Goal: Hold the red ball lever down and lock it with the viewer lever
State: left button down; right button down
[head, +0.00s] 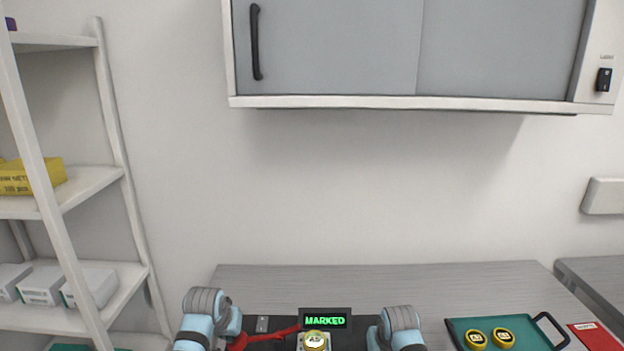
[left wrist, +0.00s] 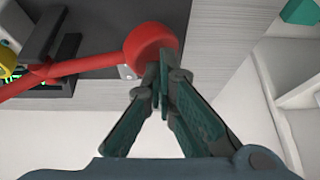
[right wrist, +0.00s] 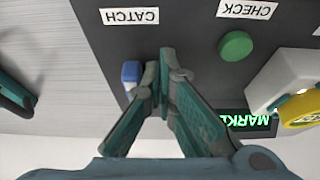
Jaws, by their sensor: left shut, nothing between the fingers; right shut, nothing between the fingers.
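The red lever (head: 275,335) runs left from the dark instrument in the head view. Its red ball (left wrist: 147,44) is large in the left wrist view. My left gripper (left wrist: 160,80) is shut and empty, its tips right at the ball's edge; I cannot tell whether they touch. My right gripper (right wrist: 163,65) is shut and empty over the dark panel. A small blue piece (right wrist: 131,72) shows just left of its tips, near the CATCH label (right wrist: 130,16), partly hidden by a finger. I cannot tell whether it is the viewer lever.
A lit display (head: 325,320) reads MARKED. A yellow-rimmed disc (head: 315,341) sits in front of it. A green button (right wrist: 235,46) lies near the CHECK label (right wrist: 247,9). A green tray (head: 540,338) with two yellow discs and a red card (head: 594,337) are at right. Shelves (head: 95,180) stand left.

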jog(key=shift+d, duration=0.1)
jog(key=shift+s+d, duration=0.3)
jog(key=shift+d, duration=0.15)
dwell(0.4)
jog(key=shift+s+d, duration=0.15)
jog(key=shift+d, duration=0.2)
pick_arm(q)
jog(key=shift+s, duration=0.1)
pick_arm(e)
jog(key=shift+d, duration=0.4)
notch_tip(320, 180, up, 7)
dwell(0.8)
